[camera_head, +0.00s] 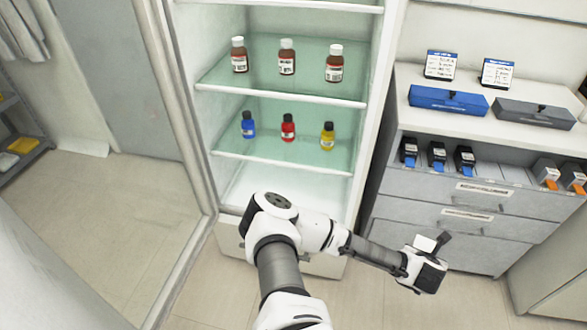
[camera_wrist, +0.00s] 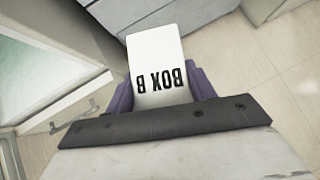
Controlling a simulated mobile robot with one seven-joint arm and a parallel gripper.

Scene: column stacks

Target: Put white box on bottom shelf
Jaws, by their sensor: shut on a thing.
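A white box (camera_wrist: 157,65) marked "BOX B" is held between the fingers of my gripper (camera_wrist: 163,90) in the wrist view. In the head view, my gripper (camera_head: 432,248) is at the lower right, in front of the drawers, with a small white part of the box (camera_head: 425,243) showing above it. The bottom shelf (camera_head: 278,188) of the open cabinet is at the centre, left of my gripper. Its visible part is bare, and my arm hides its front part.
The middle shelf (camera_head: 230,152) holds blue, red and yellow bottles. The upper shelf (camera_head: 215,84) holds several brown bottles. The cabinet's open glass door (camera_head: 130,80) stands at the left. A drawer unit (camera_head: 430,213) stands at the right, with blue and grey boxes on top.

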